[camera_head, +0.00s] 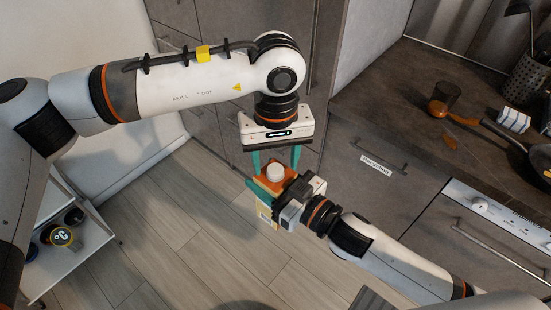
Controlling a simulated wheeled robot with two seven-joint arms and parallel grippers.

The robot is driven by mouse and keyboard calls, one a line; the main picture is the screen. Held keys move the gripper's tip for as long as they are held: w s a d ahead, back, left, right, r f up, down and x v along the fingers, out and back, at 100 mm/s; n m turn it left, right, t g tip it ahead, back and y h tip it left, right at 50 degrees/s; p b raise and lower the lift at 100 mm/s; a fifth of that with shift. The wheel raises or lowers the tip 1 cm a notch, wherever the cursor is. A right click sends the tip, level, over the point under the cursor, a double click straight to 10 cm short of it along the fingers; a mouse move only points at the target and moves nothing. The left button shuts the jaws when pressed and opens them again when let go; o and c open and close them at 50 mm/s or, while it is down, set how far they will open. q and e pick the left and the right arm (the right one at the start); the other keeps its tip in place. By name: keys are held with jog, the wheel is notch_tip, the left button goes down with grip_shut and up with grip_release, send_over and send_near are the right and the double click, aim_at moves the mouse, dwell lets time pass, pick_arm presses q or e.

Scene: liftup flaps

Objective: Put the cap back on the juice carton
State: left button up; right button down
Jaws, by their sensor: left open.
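The juice carton (267,215) has an orange top and a pale yellow lower body. It is upright in mid-air, in front of the grey cabinets. A white cap (274,171) shows at its top; whether it is seated on the spout cannot be told. My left gripper (275,160) points down from above, its teal fingers apart on either side of the cap. My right gripper (264,190) comes in from the lower right and is closed around the carton; its near finger crosses the carton's front and hides part of it.
A dark counter (385,100) at the right holds a spilled glass (444,97), a pan (525,140) and a utensil holder (527,78). A white shelf cart (90,235) with mugs stands at the left. The wooden floor (180,240) below is clear.

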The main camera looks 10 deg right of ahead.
pick_arm(q)
notch_tip(320, 180, up, 11)
dwell(0.3)
dwell(0.5)
